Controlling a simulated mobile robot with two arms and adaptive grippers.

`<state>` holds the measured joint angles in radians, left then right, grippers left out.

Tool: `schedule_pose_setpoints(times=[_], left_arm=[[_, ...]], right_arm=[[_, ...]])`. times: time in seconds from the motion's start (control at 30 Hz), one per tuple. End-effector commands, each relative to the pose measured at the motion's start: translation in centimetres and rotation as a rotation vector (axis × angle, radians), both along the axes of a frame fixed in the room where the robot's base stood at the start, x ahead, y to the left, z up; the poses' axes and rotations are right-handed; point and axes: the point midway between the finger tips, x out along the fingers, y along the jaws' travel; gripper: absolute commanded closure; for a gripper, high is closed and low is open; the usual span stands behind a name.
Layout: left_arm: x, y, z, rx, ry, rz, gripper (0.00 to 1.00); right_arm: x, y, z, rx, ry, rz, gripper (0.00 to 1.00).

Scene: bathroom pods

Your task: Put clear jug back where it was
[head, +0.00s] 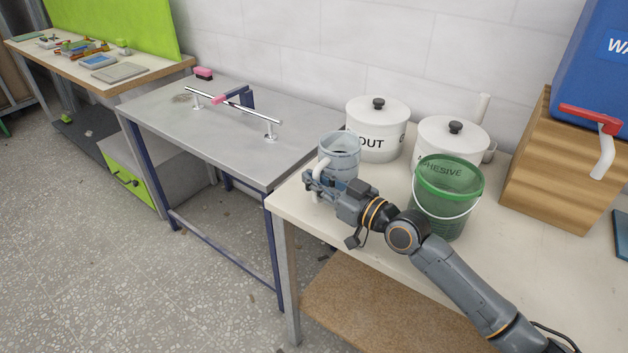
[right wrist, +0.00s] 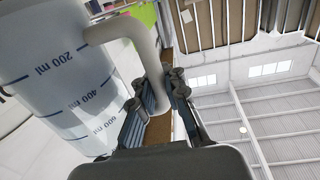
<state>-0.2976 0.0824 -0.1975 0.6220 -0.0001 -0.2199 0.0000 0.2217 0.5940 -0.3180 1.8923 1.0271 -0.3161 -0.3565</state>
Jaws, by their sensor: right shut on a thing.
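The clear jug (head: 339,152) is at the left end of the cream table, in front of the white pot marked "OUT". My right gripper (head: 316,184) is shut on the jug's handle, at the jug's near left side. In the right wrist view the jug (right wrist: 55,75) fills the left side, with blue marks such as 200 ml and 400 ml. There the fingers of my right gripper (right wrist: 160,100) close around its pale handle (right wrist: 125,30). The jug looks about upright in the head view. Whether its base touches the table is hidden. My left gripper is not in view.
A white pot marked "OUT" (head: 378,138) and a second white pot (head: 450,138) stand behind. A green bucket (head: 448,205) is right of the jug, close to my arm. A wooden box (head: 560,165) bears a blue container (head: 600,70). A grey metal table (head: 225,140) adjoins on the left.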

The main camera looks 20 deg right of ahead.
Motion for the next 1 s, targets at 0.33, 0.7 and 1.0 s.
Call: schedule_pose_setpoints(times=[0.33,0.7,1.0], left_arm=[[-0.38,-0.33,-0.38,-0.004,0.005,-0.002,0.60],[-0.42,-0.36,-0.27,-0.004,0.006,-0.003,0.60],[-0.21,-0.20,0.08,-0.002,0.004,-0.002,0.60]], right_arm=[[0.00,-0.01,-0.11,0.000,-0.008,-0.001,1.00],[-0.04,0.03,-0.28,0.001,0.001,0.001,0.64],[-0.04,0.12,-0.01,0.001,0.001,0.001,0.64]])
